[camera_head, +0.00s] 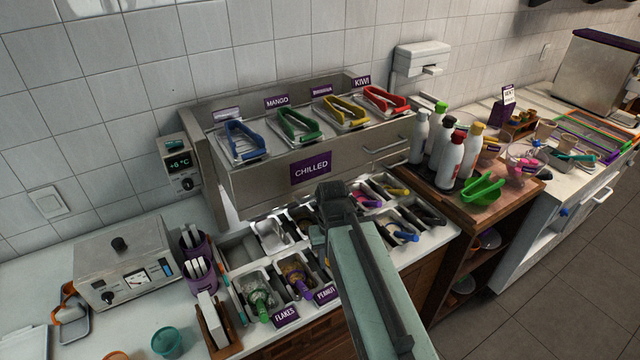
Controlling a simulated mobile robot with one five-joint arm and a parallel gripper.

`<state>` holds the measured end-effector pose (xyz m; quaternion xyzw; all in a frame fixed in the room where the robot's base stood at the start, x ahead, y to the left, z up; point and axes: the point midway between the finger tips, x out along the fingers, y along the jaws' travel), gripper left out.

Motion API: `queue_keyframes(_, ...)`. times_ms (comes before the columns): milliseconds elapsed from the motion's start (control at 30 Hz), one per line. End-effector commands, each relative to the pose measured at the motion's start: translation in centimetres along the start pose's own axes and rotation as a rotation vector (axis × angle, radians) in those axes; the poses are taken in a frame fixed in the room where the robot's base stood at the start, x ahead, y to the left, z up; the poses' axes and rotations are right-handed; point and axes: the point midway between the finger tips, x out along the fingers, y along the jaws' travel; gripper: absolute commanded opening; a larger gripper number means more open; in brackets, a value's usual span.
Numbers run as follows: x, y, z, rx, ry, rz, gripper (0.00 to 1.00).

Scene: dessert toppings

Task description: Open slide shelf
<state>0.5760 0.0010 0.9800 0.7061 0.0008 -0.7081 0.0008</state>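A steel chilled unit (262,184) with a purple "CHILLED" label stands against the tiled wall. Several coloured tongs lie on its top by labels including MANGO and KIWI. A thin bar handle (388,147) shows at the right of its front. I cannot tell which part is the slide shelf. My arm reaches up from the lower right, and my gripper (336,200) is in front of the unit, above the topping bins, below and right of the label. Its fingers are seen from behind, so whether it is open or shut is hidden. It covers some bins.
Topping bins (245,243) with scoops fill the counter below the unit. A steel appliance (122,262) stands left. Several bottles (449,158) and a green clip-like item (484,190) stand on a wooden cart (508,203) at right. Floor (575,260) is clear at lower right.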

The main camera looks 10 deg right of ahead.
Motion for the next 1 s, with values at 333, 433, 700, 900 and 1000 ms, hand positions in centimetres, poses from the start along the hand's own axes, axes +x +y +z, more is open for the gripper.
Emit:
queue_keyframes(333,0.4,-0.1,-0.3,0.018,-0.001,-0.035,0.32)
queue_keyframes(433,1.5,-1.1,-1.5,0.094,-0.002,-0.196,0.32)
queue_keyframes(700,-3.6,1.8,-8.9,0.415,0.103,-1.003,0.32)
queue_keyframes(900,-10.0,7.4,-11.1,0.499,0.206,-1.367,0.32)
queue_keyframes(1000,-11.3,8.3,-11.2,0.506,0.225,-1.424,0.32)
